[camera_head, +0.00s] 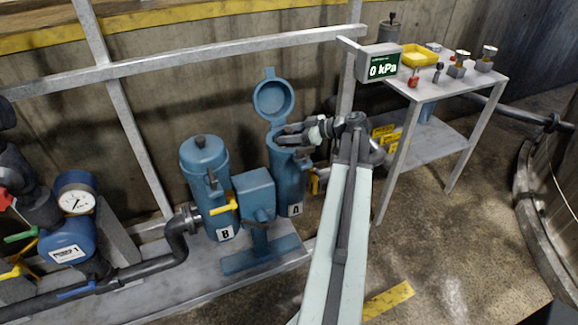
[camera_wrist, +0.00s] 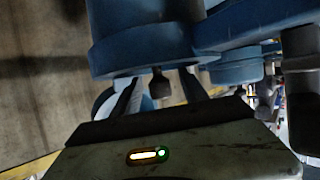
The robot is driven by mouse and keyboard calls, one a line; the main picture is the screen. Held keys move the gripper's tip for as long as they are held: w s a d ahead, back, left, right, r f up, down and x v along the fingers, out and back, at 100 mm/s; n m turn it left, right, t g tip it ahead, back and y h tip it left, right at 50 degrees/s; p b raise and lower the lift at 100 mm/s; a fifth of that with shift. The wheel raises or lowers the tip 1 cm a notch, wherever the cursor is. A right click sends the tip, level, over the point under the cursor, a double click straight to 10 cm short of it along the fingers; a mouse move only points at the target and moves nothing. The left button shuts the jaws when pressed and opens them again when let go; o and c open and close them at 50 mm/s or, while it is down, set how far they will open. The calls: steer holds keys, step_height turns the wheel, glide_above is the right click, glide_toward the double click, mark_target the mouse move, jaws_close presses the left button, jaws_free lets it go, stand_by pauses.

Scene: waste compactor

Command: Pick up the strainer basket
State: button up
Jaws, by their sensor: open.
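The strainer basket is not clearly visible in either view, and the inside of housing A is hidden. The blue strainer housing A (camera_head: 291,185) stands with its round lid (camera_head: 273,99) swung up. My gripper (camera_head: 284,132) is at the top of housing A, below the raised lid, with its fingers towards the left. In the wrist view my gripper (camera_wrist: 160,92) is open, and a small dark stub (camera_wrist: 159,84) shows between the fingers, below a blue rounded body (camera_wrist: 140,45). I cannot tell whether the fingers touch the stub.
Housing B (camera_head: 206,185) stands to the left with its lid on. A blue valve body (camera_head: 255,195) with a yellow handle sits between the housings. A metal table (camera_head: 428,92) at the right carries a yellow tray (camera_head: 419,55) and small fittings. A display (camera_head: 379,64) reads 0 kPa.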

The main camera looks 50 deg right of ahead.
steer(key=shift+w+f, duration=0.1)
steer(key=shift+w, duration=0.05)
jaws_close()
stand_by(1.3)
